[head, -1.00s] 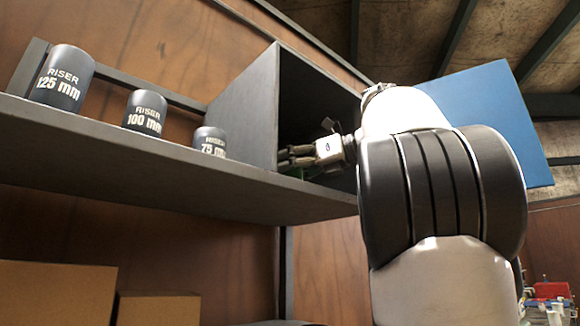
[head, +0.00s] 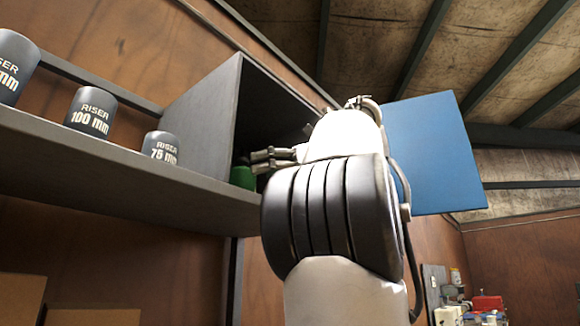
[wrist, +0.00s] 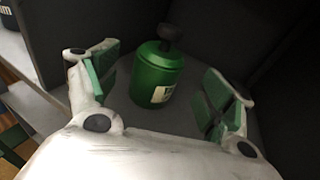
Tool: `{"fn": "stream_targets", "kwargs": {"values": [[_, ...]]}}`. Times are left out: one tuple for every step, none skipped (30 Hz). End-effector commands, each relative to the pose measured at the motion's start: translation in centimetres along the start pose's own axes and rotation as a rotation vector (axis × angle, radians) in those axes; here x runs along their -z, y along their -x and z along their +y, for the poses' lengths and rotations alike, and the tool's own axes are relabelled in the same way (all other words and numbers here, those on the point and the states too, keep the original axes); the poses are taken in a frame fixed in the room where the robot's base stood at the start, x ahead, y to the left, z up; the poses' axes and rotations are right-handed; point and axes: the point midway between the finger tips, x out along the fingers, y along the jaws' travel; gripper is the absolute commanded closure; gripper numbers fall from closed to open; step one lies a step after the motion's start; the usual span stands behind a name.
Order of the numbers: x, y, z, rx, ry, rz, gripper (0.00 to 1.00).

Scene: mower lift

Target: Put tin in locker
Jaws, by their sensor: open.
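The green tin (wrist: 158,72) stands upright inside the dark locker, with a dark knob on top and a pale label on its side. It also shows partly in the head view (head: 243,177). The locker (head: 200,112) sits on the shelf, its blue door (head: 432,150) swung open to the right. My gripper (wrist: 160,85) is open at the locker's mouth, its green-padded fingers apart on either side of the tin's near side. The tin stands free of the fingers in the wrist view. My arm hides part of the locker's opening.
Dark riser cylinders marked 100 mm (head: 91,111) and 75 mm (head: 160,147) stand on the shelf (head: 100,165) left of the locker, with another at the left edge. Cardboard boxes (head: 20,297) are below. Red and white items (head: 487,303) are far off at lower right.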

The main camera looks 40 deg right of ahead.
Motion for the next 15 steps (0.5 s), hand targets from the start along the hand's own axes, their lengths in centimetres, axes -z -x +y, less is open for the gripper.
{"fn": "stream_targets", "kwargs": {"values": [[0.0, 0.9, -0.2, 0.008, -0.001, 0.000, 0.18], [0.0, 1.4, -0.2, 0.008, 0.000, 0.000, 0.18], [0.0, 2.0, -0.2, 0.008, 0.001, 0.000, 0.18], [0.0, 2.5, -0.2, 0.007, 0.000, 0.000, 0.18], [0.0, 2.9, -0.2, 0.008, 0.000, 0.000, 0.18], [0.0, 3.5, -0.2, 0.007, 0.000, 0.000, 0.18], [0.0, 3.9, -0.2, 0.007, 0.000, 0.000, 0.18], [0.0, 4.2, -0.1, 0.006, 0.000, 0.000, 0.18], [0.0, 4.7, -0.1, 0.006, -0.001, 0.000, 0.18], [0.0, 5.0, -0.1, 0.004, 0.000, 0.000, 0.18], [0.0, 5.2, -0.1, 0.004, 0.000, 0.000, 0.18], [0.0, 5.5, -0.1, 0.004, 0.000, 0.000, 0.18], [0.0, 5.7, -0.1, 0.003, 0.000, 0.000, 0.18], [0.0, 5.9, -0.1, 0.002, 0.000, 0.000, 0.18], [0.0, 6.0, -0.1, 0.002, 0.000, -0.001, 0.18]]}}
